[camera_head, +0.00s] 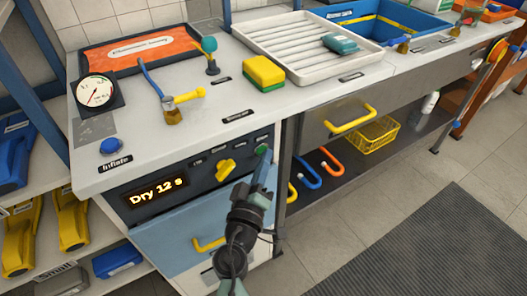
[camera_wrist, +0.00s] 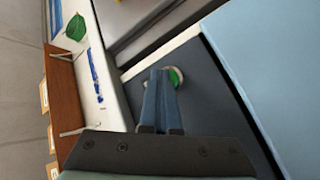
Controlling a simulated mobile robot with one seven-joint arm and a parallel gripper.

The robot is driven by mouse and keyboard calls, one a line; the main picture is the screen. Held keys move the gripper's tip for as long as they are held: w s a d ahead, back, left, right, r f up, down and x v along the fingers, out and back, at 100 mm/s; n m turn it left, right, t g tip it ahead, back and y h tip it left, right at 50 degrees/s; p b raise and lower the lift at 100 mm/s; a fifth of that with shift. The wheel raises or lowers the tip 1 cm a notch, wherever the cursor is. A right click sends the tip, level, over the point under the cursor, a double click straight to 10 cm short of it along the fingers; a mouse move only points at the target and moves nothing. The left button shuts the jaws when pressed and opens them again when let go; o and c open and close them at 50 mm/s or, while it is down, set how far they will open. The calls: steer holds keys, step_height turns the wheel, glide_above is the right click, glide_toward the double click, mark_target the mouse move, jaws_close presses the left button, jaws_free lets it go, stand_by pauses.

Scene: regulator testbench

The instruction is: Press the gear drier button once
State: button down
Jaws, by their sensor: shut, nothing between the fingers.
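The gear drier's dark front panel (camera_head: 184,180) has a lit display (camera_head: 158,191) reading "Dry 12 s" and a yellow knob (camera_head: 225,168). A small green button (camera_head: 262,149) is at the panel's right end. My gripper (camera_head: 262,160) is shut and empty, its tips right at the green button from the front. In the wrist view the green button (camera_wrist: 176,76) shows just right of and partly behind the fingertips (camera_wrist: 163,71). I cannot tell whether the tips touch it or whether it is pressed in.
A light blue drawer front (camera_head: 180,240) with a yellow handle (camera_head: 208,243) is below the panel. A blue button (camera_head: 110,146) labelled Inflate, a gauge (camera_head: 98,92) and a yellow-green sponge (camera_head: 263,73) are on the countertop. Hooks hang under the counter to the right.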

steer(key=shift+s, duration=0.15)
steer(key=shift+s+d, duration=0.45)
steer(key=shift+s, duration=0.15)
steer(key=shift+s+d, duration=0.75)
steer(key=shift+s, duration=0.25)
steer(key=shift+s+d, duration=0.75)
steer(key=shift+s, duration=0.25)
